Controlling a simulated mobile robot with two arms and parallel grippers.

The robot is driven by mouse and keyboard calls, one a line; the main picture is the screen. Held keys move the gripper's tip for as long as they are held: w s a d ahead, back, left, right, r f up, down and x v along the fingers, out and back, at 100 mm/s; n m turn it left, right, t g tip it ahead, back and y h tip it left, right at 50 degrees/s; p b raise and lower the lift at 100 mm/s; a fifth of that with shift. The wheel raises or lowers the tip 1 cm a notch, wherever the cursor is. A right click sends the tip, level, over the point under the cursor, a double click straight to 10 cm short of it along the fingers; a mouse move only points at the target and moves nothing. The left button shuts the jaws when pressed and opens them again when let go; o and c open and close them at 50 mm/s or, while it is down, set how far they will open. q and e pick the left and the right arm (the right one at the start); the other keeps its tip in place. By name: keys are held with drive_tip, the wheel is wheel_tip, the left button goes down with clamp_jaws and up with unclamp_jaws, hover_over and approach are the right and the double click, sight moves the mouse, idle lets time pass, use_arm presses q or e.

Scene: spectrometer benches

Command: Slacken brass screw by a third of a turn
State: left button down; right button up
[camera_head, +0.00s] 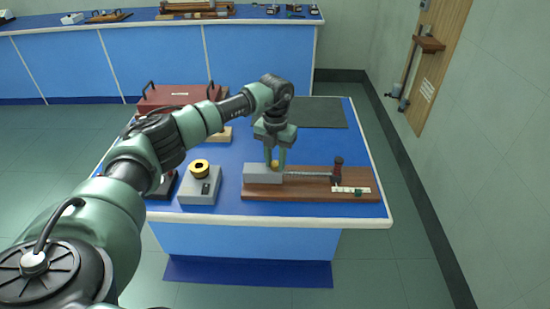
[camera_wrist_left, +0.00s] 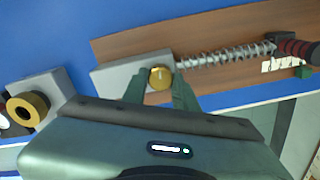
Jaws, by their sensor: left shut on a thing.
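The brass screw (camera_head: 274,164) is a small round knob on top of a grey block (camera_head: 260,174) at the left end of a wooden board (camera_head: 310,190). In the left wrist view the screw (camera_wrist_left: 160,77) shows a dark line across its top. My left gripper (camera_head: 275,160) points down from above the block, and its green fingers are shut on the screw, one on either side. My right gripper is in neither view.
A grey box with a brass ring (camera_head: 200,170) stands left of the board. A red case (camera_head: 180,97) lies behind my arm. A dark mat (camera_head: 318,112) covers the back right of the blue bench. A small green piece sits by a white scale (camera_head: 352,190).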

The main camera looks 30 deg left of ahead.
sight(275, 163)
use_arm(q)
drive_tip(key=shift+w+r+n+p, duration=0.1)
drive_tip(key=shift+n+p, duration=0.2)
drive_tip(key=shift+n, duration=0.9)
drive_tip(key=c, duration=1.1)
unclamp_jaws()
wheel_tip(275, 163, up, 8)
drive_tip(key=shift+f+b, duration=0.1)
drive_tip(key=shift+b, duration=0.6)
